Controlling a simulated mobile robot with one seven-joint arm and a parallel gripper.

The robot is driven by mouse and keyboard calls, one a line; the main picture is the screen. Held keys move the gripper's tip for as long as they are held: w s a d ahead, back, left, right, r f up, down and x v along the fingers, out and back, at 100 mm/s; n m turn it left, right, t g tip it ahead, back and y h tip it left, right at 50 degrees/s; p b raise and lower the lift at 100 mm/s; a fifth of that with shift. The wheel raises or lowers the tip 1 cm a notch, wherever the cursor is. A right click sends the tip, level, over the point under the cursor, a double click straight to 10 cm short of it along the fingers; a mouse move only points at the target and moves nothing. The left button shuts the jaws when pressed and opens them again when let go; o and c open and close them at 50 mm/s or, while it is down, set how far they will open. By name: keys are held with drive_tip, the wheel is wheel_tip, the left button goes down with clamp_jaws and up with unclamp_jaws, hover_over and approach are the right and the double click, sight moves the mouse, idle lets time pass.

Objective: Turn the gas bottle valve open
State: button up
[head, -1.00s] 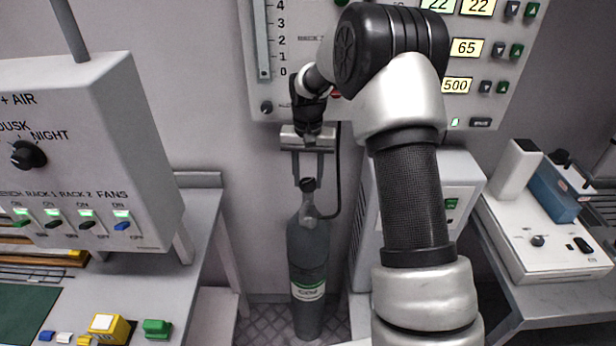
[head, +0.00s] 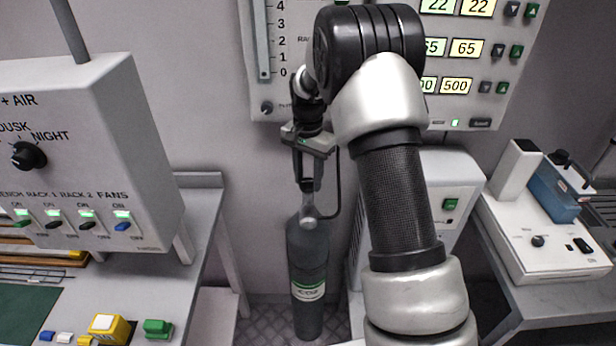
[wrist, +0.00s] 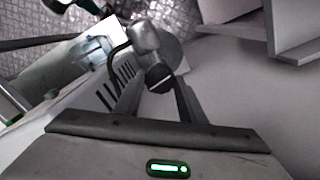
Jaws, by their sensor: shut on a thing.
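The dark grey gas bottle (head: 308,258) stands upright on the floor against the wall, with a green and white CO2 label facing me. Its silver valve body (head: 309,220) is on top, with a black hose running up from it. My gripper (head: 307,185) points straight down over the bottle and is shut on the black valve knob, which its fingers mostly hide in the head view. In the wrist view the round knob (wrist: 158,78) with a light line across it sits between my two fingers, and the valve body (wrist: 145,40) shows beyond it.
A control box (head: 85,155) with switches stands on the bench at the left. A white cabinet (head: 450,175) is close to the right of the bottle. A wall panel (head: 470,65) with displays hangs behind my arm. A white device (head: 540,225) sits on the right table.

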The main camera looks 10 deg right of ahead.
sight(308, 183)
drive_tip(key=shift+m, duration=1.1)
drive_tip(key=o, duration=1)
drive_tip(key=shift+o, duration=0.2)
wheel_tip(308, 183, up, 18)
drive_tip(key=p, duration=0.1)
drive_tip(key=shift+f, duration=0.25)
drive_tip(key=shift+r, duration=0.15)
